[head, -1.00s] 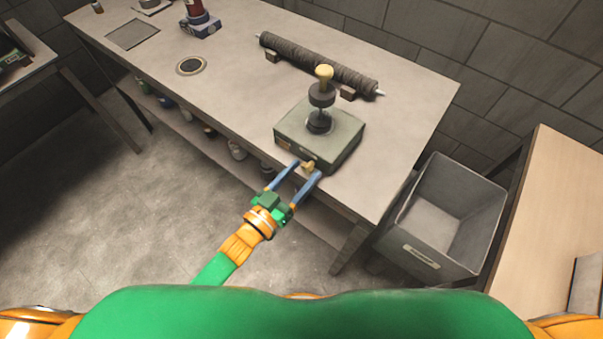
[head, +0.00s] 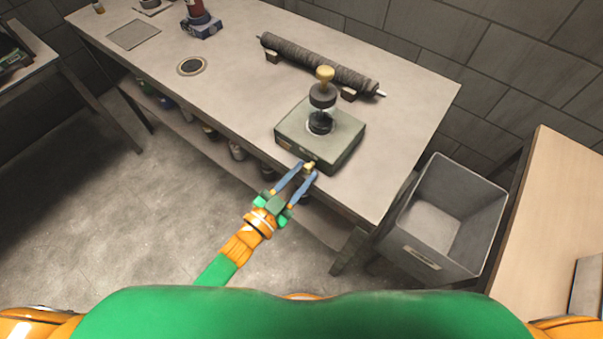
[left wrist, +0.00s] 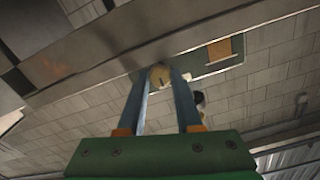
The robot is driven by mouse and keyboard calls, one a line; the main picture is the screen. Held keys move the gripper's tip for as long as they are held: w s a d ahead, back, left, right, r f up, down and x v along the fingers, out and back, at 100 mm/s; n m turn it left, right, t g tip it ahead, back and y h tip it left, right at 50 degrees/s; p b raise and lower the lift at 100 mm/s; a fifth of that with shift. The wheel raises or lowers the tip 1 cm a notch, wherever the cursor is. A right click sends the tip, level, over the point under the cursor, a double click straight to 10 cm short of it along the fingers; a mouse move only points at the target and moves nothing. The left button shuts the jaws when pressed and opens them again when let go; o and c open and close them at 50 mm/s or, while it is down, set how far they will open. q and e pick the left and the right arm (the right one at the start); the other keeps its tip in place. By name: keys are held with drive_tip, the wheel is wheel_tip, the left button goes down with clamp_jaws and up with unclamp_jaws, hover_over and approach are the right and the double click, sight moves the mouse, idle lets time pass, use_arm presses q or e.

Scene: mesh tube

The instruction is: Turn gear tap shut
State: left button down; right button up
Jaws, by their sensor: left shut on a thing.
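The gear tap (head: 309,168) is a small brass-coloured knob on the front face of a grey-green box. The box (head: 340,150) stands at the front edge of the workbench and carries a dark fitting with a clear middle and a pale knob (head: 324,73) on top. My left gripper (head: 307,171) has its two blue fingers closed on the tap. In the left wrist view the round tap face (left wrist: 159,77), with a dark mark on it, sits between the fingertips. My right gripper is not in view.
The workbench (head: 230,100) has a dark roller (head: 318,65) on supports behind the box and a round ring (head: 192,66) to the left. A grey bin (head: 412,250) stands to the right. A shelf with jars lies under the bench.

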use_arm(q)
drive_tip(key=c, duration=0.6)
unclamp_jaws()
drive_tip(key=v, duration=0.7)
